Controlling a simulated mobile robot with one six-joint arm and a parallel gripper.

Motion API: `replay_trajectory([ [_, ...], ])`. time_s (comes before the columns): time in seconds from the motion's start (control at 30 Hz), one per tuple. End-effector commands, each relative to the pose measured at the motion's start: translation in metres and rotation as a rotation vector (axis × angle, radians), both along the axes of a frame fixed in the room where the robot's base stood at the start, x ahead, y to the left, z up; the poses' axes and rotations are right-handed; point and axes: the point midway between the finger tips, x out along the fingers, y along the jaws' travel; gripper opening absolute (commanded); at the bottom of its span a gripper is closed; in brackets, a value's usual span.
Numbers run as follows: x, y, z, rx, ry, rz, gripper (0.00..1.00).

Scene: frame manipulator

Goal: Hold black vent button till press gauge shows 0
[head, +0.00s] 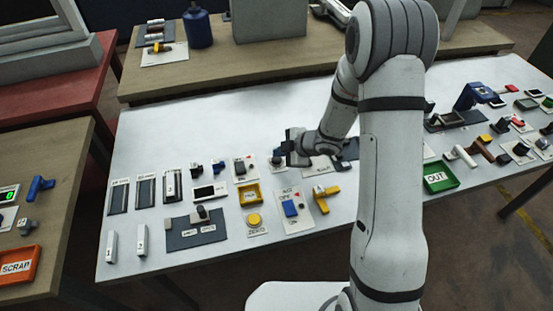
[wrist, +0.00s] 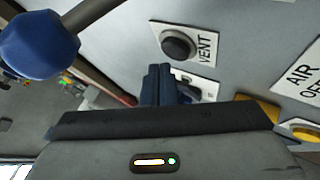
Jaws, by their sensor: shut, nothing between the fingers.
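The black vent button (wrist: 178,45) is round and sits on a white plate lettered VENT in the wrist view. My gripper (wrist: 157,70) has its dark blue fingers shut and empty, just below and left of the button in that picture. They look apart from the button, though the height gap is hard to judge. In the head view my gripper (head: 291,148) is over the far middle part of the white table. I cannot pick out the vent button there. No gauge marked as press gauge can be made out in either view.
An AIR OFF label (wrist: 303,82) lies right of the vent plate, and a large blue knob (wrist: 38,45) stands at upper left. The white table (head: 135,125) is crowded with switches and plates. A green digit display (head: 9,195), seemingly 0, stands on the left table.

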Motion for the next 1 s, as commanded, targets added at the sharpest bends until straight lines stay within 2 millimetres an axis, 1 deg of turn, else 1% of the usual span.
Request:
replay_trajectory([
  [0.17, -0.0001, 0.0000, -0.0076, 0.000, 0.000, 0.000, 0.00],
  [0.57, -0.0001, 0.0002, -0.0077, 0.000, 0.000, 0.000, 0.00],
  [1.0, -0.0004, 0.0006, -0.0128, 0.000, 0.000, 0.002, 0.00],
])
